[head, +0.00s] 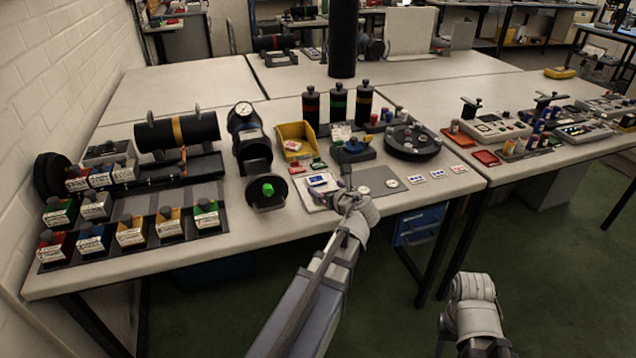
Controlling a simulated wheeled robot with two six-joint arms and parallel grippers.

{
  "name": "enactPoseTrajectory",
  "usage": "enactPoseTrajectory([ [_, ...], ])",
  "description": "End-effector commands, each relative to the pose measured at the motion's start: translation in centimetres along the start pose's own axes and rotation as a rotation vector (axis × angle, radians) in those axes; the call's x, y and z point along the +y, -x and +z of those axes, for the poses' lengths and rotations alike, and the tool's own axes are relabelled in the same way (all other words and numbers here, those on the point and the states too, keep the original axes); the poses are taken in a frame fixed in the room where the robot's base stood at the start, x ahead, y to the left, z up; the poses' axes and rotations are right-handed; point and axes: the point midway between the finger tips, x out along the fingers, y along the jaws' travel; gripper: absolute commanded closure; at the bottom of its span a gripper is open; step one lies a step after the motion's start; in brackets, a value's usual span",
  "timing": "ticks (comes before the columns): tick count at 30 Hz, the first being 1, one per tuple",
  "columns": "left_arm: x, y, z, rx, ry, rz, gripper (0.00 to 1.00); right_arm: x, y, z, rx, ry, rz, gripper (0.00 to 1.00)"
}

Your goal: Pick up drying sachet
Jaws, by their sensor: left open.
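A small white packet with red marks, which looks like the drying sachet (294,146), lies in the yellow open-front bin (283,131) on the main bench. My left gripper (343,187) is open over the front of the bench, to the right of and nearer than the bin, apart from the packet. It is beside a white tray (312,203) holding a blue-and-white item (318,180). The fingertips are small and partly hard to make out. Of my right arm only links show at the lower right; its gripper does not show.
A green-knobbed black cylinder part (266,191) and a gauge unit (247,128) stand left of the bin. Three dark bottles (337,103) stand behind. A round black carousel (411,141) is to the right.

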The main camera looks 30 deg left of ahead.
Motion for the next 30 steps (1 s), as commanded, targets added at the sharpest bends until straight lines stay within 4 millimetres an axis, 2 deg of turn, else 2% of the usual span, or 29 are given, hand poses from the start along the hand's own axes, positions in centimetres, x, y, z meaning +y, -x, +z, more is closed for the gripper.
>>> enactPoseTrajectory([
  [8, -0.1, -2.5, 0.0, 0.001, 0.003, 0.002, 0.00, -0.1, -1.0, -0.1, 0.000, 0.000, 0.000, 0.50],
  [16, -0.1, -3.4, 0.2, 0.001, 0.003, 0.001, 0.00, -0.1, -1.1, -0.1, 0.000, 0.000, 0.000, 0.50],
  [25, -0.1, -7.5, 0.5, 0.001, 0.004, 0.002, 0.00, -0.2, -2.4, -0.1, 0.000, 0.000, 0.000, 0.50],
  [30, 0.0, -7.8, 0.7, 0.001, 0.004, 0.001, 0.00, -0.2, -2.3, -0.1, 0.000, 0.000, 0.000, 0.50],
])
